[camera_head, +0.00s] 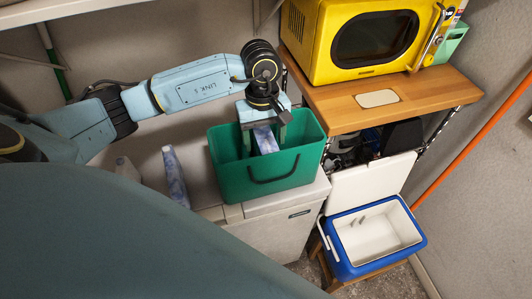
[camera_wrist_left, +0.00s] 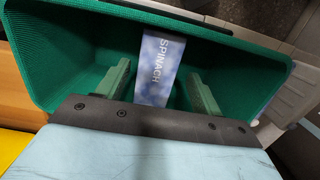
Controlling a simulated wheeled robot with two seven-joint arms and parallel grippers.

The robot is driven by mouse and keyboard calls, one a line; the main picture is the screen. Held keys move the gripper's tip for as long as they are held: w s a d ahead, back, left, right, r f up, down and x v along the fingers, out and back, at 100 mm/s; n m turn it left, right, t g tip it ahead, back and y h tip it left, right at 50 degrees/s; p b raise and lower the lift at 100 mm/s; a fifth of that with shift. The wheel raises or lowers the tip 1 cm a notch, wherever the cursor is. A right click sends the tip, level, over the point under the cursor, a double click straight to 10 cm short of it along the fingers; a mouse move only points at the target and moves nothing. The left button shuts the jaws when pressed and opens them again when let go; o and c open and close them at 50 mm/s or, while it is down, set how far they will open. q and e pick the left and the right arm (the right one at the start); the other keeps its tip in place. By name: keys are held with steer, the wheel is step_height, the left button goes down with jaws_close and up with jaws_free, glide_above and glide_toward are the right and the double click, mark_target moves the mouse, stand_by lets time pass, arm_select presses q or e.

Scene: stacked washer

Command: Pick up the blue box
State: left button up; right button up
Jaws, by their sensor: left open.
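A blue-and-white box (camera_head: 265,139) stands inside the green bin (camera_head: 268,187). In the left wrist view the box (camera_wrist_left: 158,62) shows the word "SPINACH" on its face. My left gripper (camera_head: 264,146) reaches down into the bin from above and is open. In the left wrist view its two green fingers (camera_wrist_left: 160,88) are on either side of the box, with visible gaps between fingers and box. The lower part of the box is hidden by the gripper body in that view. My right gripper is not in view.
The bin stands on a white appliance top. A blue-white bottle (camera_head: 175,177) and a pale bottle (camera_head: 127,169) stand to its left. A yellow microwave (camera_head: 353,40) sits on a wooden shelf (camera_head: 437,91) at the right. An open blue cooler (camera_head: 377,266) is below.

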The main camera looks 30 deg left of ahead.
arm_select(q)
steer(key=f, duration=0.2)
steer(key=shift+w+d+f+p, duration=0.15)
steer(key=shift+d+f+p, duration=0.1)
steer(key=shift+f+p, duration=0.1)
steer(key=shift+f, duration=0.5)
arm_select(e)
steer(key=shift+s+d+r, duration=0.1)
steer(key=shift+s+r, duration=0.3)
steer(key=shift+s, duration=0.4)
arm_select(q)
steer(key=shift+f+b, duration=0.2)
steer(key=shift+b, duration=0.35)
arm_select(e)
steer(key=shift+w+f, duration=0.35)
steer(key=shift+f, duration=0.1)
arm_select(q)
steer(key=c, duration=1.3)
steer(key=shift+o, duration=0.2)
steer(key=shift+r, duration=0.1)
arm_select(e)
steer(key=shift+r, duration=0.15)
